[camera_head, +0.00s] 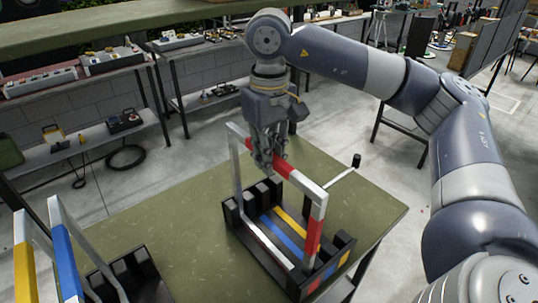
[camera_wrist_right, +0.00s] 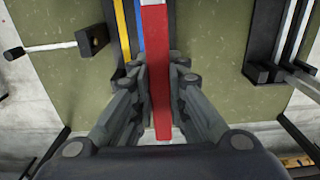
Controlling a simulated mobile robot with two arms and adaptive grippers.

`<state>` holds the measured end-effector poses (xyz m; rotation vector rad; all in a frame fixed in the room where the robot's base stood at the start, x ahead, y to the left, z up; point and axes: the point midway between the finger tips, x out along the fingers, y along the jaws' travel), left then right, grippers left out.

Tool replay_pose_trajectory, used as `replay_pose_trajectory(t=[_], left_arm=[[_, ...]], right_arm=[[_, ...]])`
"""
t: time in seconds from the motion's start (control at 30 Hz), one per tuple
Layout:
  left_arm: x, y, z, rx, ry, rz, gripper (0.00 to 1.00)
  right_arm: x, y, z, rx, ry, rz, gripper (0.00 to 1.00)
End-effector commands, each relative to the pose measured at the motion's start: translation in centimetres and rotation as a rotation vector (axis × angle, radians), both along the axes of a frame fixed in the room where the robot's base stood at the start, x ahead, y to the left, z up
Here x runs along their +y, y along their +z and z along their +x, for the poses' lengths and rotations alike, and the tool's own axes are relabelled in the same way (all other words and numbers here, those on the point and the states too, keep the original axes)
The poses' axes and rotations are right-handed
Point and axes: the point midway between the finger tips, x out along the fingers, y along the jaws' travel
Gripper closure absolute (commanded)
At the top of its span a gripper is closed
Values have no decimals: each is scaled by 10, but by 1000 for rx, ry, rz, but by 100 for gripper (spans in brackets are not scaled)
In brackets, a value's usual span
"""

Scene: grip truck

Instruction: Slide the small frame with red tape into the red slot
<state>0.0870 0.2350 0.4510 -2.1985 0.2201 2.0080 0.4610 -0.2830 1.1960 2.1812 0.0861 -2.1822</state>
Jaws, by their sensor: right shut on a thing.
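The small frame with red tape (camera_head: 314,232) stands upright, a silver frame with red on its top bar and right leg. My right gripper (camera_head: 270,165) is shut on its top bar; the red bar (camera_wrist_right: 160,75) runs between the fingers in the right wrist view. The black slotted rack (camera_head: 237,222) lies below, with yellow and blue strips and a red mark (camera_head: 314,286) at its near end. The frame is over the rack's left side, by the red mark. A silver bar lies along there; I cannot tell how deep the frame sits. My left gripper is out of view.
A second black rack (camera_head: 150,284) at lower left holds frames with blue tape (camera_head: 66,255) and yellow tape (camera_head: 22,268). A mallet (camera_head: 357,160) lies behind the rack on the green table (camera_head: 375,205). Shelves with boxes stand at the back left.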

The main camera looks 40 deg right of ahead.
Motion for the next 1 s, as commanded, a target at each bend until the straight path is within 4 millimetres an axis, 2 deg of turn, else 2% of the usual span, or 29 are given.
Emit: replay_pose_trajectory(t=[0.17, 0.2, 0.27, 0.3, 0.67, 0.77, 1.0], left_arm=[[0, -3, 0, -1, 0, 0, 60], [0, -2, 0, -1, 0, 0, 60], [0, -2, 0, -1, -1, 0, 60], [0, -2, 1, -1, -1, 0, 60], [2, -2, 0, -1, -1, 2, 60], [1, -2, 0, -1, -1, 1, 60], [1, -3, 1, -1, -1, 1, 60]], right_arm=[[0, -3, 0, -2, 0, 0, 100], [0, -2, 0, -2, 0, 0, 79], [0, -2, 0, -2, 0, 0, 66], [0, -2, 0, -1, 0, 0, 63], [0, 0, 0, 0, 0, 0, 63], [0, 10, 1, -2, 0, 0, 63], [0, 56, 1, -5, 0, -1, 63]])
